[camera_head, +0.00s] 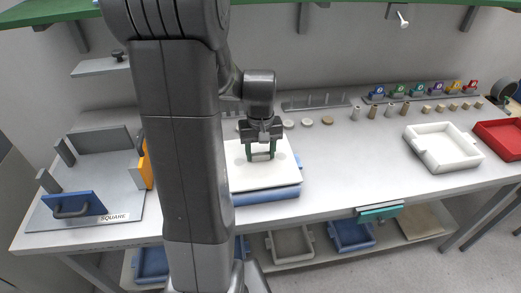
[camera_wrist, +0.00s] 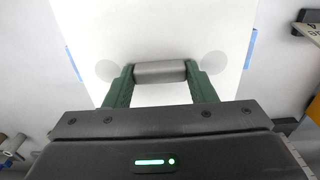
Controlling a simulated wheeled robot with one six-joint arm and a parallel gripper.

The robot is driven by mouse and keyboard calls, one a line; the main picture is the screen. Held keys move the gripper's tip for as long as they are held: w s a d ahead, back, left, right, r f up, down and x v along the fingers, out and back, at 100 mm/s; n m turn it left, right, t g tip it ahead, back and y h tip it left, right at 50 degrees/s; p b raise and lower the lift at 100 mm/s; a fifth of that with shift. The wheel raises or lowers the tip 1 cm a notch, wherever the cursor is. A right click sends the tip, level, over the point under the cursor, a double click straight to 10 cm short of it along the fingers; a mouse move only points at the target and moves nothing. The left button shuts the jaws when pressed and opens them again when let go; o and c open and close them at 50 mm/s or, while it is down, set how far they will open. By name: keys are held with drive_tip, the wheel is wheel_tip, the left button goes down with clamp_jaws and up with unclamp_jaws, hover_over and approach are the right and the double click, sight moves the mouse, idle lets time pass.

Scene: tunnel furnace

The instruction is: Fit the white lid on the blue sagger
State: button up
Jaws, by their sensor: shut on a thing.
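The white lid (camera_head: 240,176) lies over the blue sagger (camera_head: 268,196) on the bench, in the head view just right of my arm. My gripper (camera_head: 261,150) is above the lid with its green fingers shut on the lid's grey handle. In the wrist view my gripper (camera_wrist: 160,75) has a finger at each end of the handle (camera_wrist: 160,71). The white lid (camera_wrist: 165,25) fills the middle there, and bits of blue sagger (camera_wrist: 250,48) show past its left and right edges. I cannot tell whether the lid is fully seated. My arm hides the left part of both.
A white tray (camera_head: 442,162) and a red tray (camera_head: 499,139) stand at the right. A fixture plate marked SQUARE (camera_head: 117,205) with a blue block (camera_head: 78,205) is at the left. Small cylinders (camera_head: 391,110) and coloured blocks line the back. Bench is clear between sagger and white tray.

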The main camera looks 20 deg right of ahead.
drive_tip(key=shift+f+b, duration=0.5)
drive_tip(key=shift+f, duration=0.15)
idle(0.4)
drive_tip(key=o, duration=1.4)
drive_tip(key=shift+o, duration=0.2)
wheel_tip(320, 180, up, 14)
drive_tip(key=shift+f, duration=0.15)
